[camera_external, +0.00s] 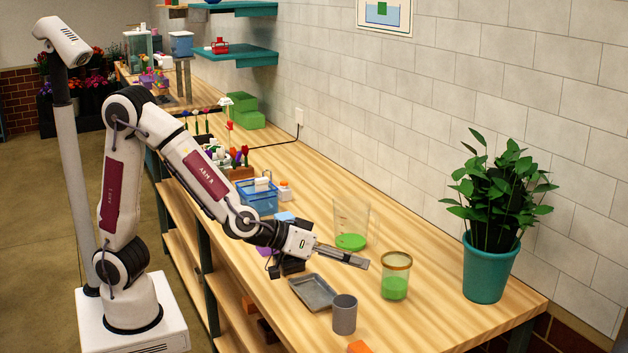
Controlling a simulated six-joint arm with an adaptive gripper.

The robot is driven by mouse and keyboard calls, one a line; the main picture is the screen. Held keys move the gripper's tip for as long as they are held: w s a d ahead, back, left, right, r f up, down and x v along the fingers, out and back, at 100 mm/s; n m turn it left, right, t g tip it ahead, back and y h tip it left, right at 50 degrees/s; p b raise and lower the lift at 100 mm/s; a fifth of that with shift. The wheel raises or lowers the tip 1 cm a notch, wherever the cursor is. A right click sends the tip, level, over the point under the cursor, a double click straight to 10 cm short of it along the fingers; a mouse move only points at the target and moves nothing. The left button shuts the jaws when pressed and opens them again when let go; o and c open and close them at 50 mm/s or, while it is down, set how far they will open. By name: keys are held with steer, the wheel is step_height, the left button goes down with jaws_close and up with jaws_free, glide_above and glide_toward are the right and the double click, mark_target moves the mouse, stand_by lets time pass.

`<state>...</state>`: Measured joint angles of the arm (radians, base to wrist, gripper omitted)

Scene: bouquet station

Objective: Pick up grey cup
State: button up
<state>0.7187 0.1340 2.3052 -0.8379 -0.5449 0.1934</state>
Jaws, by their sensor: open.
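The grey cup (344,315) stands upright on the wooden table near its front edge, just right of a grey tray. My gripper (362,262) is above the table, higher in the picture than the cup and apart from it. Its fingers point to the right, toward the glass jar. The gripper is open and nothing shows between its fingers, though the fingers are seen nearly edge-on.
A grey tray (314,292) lies left of the cup. A glass jar with green contents (395,288) stands right of the fingertips. A clear beaker (351,240) is behind my gripper. An orange block (359,347) lies in front. A potted plant (487,268) stands at right.

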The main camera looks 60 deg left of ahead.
mark_target(334, 310)
steer(key=d+f+t+y, duration=0.1)
steer(key=f, duration=0.1)
steer(key=s+d+f+y, duration=0.1)
steer(key=f, duration=0.1)
steer(key=d+f+t+y, duration=0.1)
steer(key=d+f, duration=0.1)
steer(key=shift+s+f+n+t+y, duration=0.25)
steer(key=shift+s+n+t+y, duration=0.05)
steer(key=shift+n, duration=0.1)
steer(key=s+f+t+y, duration=0.1)
steer(key=s+f, duration=0.1)
steer(key=s, duration=0.1)
steer(key=s+a+f+y, duration=0.1)
steer(key=s+f, duration=0.1)
steer(key=s, duration=0.1)
steer(key=s+f+t+y, duration=0.1)
steer(key=s+f+y, duration=0.1)
steer(key=s, duration=0.1)
steer(key=shift+s+a+n+t, duration=0.15)
steer(key=shift+s+n+t, duration=0.1)
steer(key=shift+n+t, duration=0.05)
steer(key=shift+w, duration=0.15)
steer(key=shift+x, duration=1.1)
steer(key=shift+w, duration=0.1)
steer(key=shift+w, duration=0.15)
